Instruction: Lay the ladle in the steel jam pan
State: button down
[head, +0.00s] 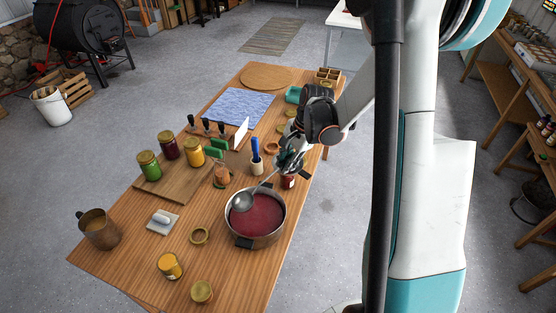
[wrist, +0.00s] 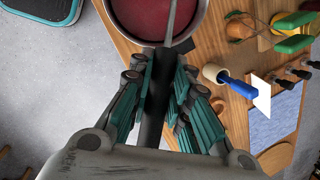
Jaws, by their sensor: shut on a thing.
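The steel jam pan (head: 284,229) stands near the right edge of the wooden table, filled with red jam; its rim also shows at the top of the wrist view (wrist: 201,28). The ladle (head: 243,201) has its steel bowl over the left part of the pan, with its handle slanting up and right to my gripper. My gripper (head: 287,160) is shut on the ladle's dark handle (wrist: 153,115), just beyond the pan's far rim. In the wrist view, the teal fingers (wrist: 165,105) lie on both sides of the handle. Whether the bowl touches the jam, I cannot tell.
A cup with a blue-handled tool (head: 256,164) stands just left of my gripper. A red jar (head: 288,181) stands close beneath it. A board (head: 174,183) with several filled jars is to the left. A brown pitcher (head: 99,229) stands at the table's left corner.

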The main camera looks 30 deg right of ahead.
jog(key=shift+d+r+m, duration=0.2)
jog(key=shift+d+m, duration=0.1)
jog(key=shift+m, duration=0.1)
notch_tip(320, 180, down, 13)
jog(key=b, duration=0.9)
jog(key=shift+b, duration=0.3)
jog(key=c, duration=1.4)
grip_release()
jog(key=shift+r, duration=0.1)
jog(key=v, duration=1.1)
jog(key=shift+s+r, duration=0.1)
jog(key=shift+r, duration=0.25)
